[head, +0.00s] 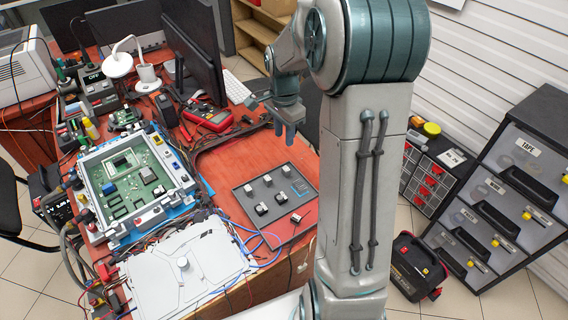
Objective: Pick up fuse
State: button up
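A flat grey panel (250,218) lies on the red work surface in the head view, with several small pale and dark parts on it in two rows. A small white-and-dark piece (296,218) lies apart from the rows near the panel's front right edge; it looks like a loose fuse, but it is too small to be sure. My gripper (284,134) points down above the back of the red surface, behind the panel and away from the small parts. Its two fingers look apart, with nothing seen between them.
A circuit board in a white-and-blue frame (180,208) stands left of the panel, and a white cover plate (168,284) lies in front. Loose cables run between them. A red multimeter (208,118) and monitor (198,50) stand behind. The red surface (235,156) behind the panel is clear.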

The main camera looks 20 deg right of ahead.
send_over(286, 168)
jog(key=shift+m, duration=0.3)
notch_tip(286, 168, down, 8)
jog(key=shift+w+f, duration=0.15)
jog(key=shift+f, duration=3)
grip_shut()
